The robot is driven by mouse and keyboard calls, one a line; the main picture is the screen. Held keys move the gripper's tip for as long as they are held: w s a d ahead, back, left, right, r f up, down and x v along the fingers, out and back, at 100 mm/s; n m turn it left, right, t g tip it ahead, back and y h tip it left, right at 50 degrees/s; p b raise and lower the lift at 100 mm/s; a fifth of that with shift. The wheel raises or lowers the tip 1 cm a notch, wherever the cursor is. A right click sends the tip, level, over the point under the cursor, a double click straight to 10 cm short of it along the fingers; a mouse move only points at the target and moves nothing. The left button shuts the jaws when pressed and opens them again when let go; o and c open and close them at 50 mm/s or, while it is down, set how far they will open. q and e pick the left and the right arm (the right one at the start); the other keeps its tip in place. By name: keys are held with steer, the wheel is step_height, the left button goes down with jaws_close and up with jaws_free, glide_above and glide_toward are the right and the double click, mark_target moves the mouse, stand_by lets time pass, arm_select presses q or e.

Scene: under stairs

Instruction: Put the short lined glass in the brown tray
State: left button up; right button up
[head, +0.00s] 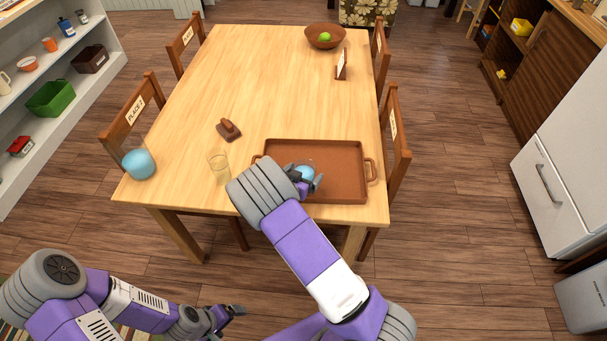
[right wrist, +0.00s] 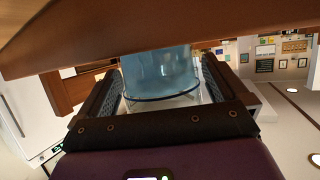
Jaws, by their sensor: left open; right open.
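A short blue glass (head: 305,172) is at the brown tray (head: 340,160), over its left part, mostly hidden by my right gripper (head: 313,184). Lines on it cannot be made out in the head view. In the right wrist view the blue glass (right wrist: 160,72) is between the two open fingers, with a dark ring around its end. Whether it touches the tray floor is hidden. A taller clear glass (head: 219,166) stands on the table left of the tray. My left gripper (head: 233,318) is open and empty, low in front of the table.
Chairs line both sides. The table's middle is clear.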

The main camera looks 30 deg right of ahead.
steer(key=p+v, duration=0.2)
steer(key=v, duration=1)
